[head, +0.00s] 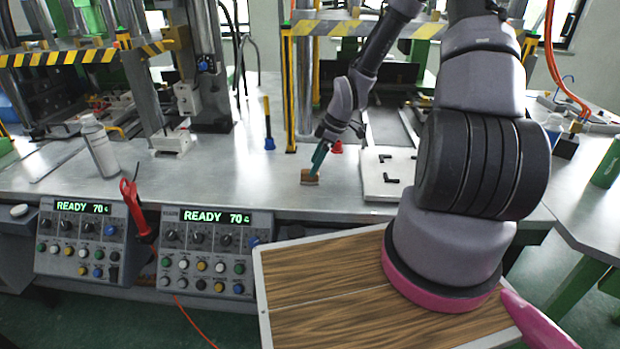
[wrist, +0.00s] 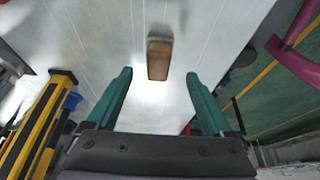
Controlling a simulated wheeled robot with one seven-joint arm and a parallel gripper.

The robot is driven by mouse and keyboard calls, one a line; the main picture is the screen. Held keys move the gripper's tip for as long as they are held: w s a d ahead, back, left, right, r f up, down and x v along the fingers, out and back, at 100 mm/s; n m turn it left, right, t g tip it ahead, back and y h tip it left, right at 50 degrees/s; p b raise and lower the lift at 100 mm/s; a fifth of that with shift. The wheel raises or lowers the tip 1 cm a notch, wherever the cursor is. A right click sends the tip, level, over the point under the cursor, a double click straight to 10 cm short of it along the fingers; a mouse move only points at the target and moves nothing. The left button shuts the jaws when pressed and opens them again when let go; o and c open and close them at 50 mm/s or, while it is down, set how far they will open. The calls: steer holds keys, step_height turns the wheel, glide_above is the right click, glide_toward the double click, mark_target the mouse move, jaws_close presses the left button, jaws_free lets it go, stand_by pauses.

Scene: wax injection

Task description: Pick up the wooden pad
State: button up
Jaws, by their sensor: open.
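The wooden pad (head: 310,178) is a small brown block on the grey metal bench top (head: 235,180), near its front edge. In the wrist view the wooden pad (wrist: 159,62) lies ahead, between the lines of the two fingers and slightly beyond their tips. My gripper (head: 317,160) has teal fingers and is just above the pad in the head view. In the wrist view my gripper (wrist: 160,74) is open, with nothing between its fingers. Whether a finger touches the pad cannot be told.
A white plate with black corner marks (head: 385,180) lies right of the pad. A blue-based post (head: 268,130) and a yellow-black striped post (head: 289,95) stand behind. The bench left of the pad is clear.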

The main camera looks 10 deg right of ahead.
steer(key=x, duration=0.4)
steer(key=shift+w+f, duration=0.15)
steer(key=shift+f, duration=0.2)
jaws_close()
steer(key=shift+r, duration=0.15)
step_height(320, 180, up, 10)
steer(key=shift+f, duration=0.1)
